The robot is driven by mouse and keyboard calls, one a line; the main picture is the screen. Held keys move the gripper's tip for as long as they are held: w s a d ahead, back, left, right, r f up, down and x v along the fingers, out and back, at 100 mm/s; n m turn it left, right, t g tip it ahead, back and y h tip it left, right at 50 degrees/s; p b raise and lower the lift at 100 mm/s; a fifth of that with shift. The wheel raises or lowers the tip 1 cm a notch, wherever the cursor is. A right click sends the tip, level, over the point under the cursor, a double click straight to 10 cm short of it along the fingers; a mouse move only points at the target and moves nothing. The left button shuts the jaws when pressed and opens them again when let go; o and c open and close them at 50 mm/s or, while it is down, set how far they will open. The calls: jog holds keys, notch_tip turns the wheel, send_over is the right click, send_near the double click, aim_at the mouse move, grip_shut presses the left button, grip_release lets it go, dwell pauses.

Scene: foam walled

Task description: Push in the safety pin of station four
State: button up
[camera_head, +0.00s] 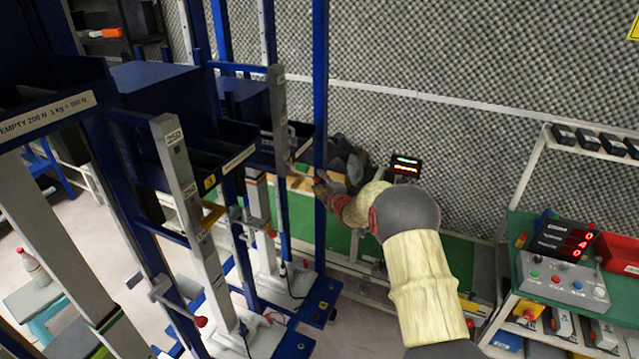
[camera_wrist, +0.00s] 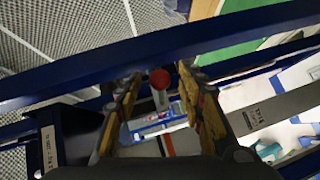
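My gripper (camera_head: 318,183) is at the far end of my arm, beside a blue upright of the farthest frame in the head view. In the wrist view its two yellow-padded fingers (camera_wrist: 160,92) are apart, with open space between them. A red round knob on a pale stem, seemingly the safety pin (camera_wrist: 161,78), shows between the fingertips. I cannot tell whether the fingers touch it. A grey post with a small label (camera_wrist: 258,113) lies to its right; the label is too small to read surely. In the head view the gripper and upright hide the pin.
A blue beam (camera_wrist: 100,72) crosses just past the fingertips. Nearer stations have grey columns (camera_head: 190,220) and red knobs (camera_head: 201,322). A control box with red digits (camera_head: 565,245) stands on the right bench. A foam wall (camera_head: 430,60) is behind.

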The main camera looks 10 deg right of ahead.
jog(key=shift+w, duration=0.25)
jog(key=shift+c, duration=0.3)
jog(key=shift+f, duration=0.1)
grip_shut()
dwell(0.5)
